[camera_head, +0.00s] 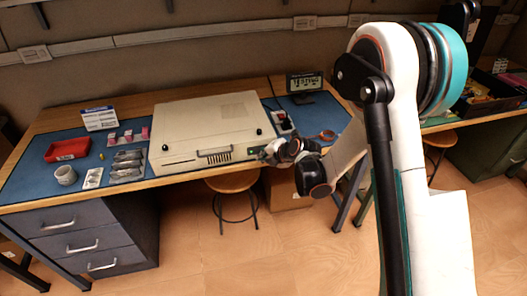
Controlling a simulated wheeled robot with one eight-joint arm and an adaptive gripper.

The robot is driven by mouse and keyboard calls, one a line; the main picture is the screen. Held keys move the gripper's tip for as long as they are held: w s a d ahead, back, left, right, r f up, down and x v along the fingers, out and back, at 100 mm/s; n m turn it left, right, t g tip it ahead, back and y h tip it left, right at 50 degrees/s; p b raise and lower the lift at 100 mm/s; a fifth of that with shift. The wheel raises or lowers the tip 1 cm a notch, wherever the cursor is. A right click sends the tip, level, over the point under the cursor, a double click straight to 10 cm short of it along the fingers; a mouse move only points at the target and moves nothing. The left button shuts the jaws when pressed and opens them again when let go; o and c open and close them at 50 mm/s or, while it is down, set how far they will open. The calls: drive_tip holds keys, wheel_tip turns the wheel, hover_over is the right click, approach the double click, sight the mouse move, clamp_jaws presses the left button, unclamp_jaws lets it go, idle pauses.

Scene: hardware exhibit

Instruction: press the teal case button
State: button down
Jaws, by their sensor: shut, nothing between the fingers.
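A beige computer case (205,120) lies flat on the blue mat of the workbench. A small green or teal patch (251,151) shows near the right end of its front face; it is too small to tell clearly whether it is the button. My gripper (263,155) is shut and empty, just to the right of that patch at the case's front right corner. I cannot tell whether the fingertips touch the case. My wrist and arm come in from the right and hide part of the bench edge.
A red tray (67,149), a grey cup (65,175) and several small parts lie left of the case. A display (305,83) stands behind right, with an orange ring (327,135) on the mat. A stool (232,183) stands below the bench front.

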drive_tip(key=shift+s, duration=0.1)
idle(0.4)
drive_tip(key=shift+s+d+b, duration=0.25)
drive_tip(key=shift+s+b, duration=0.1)
drive_tip(key=shift+s, duration=0.35)
drive_tip(key=s, duration=0.2)
drive_tip(key=s+d+b, duration=0.1)
drive_tip(key=s, duration=0.1)
drive_tip(key=shift+s+d, duration=0.15)
drive_tip(key=shift+s, duration=0.25)
idle(0.6)
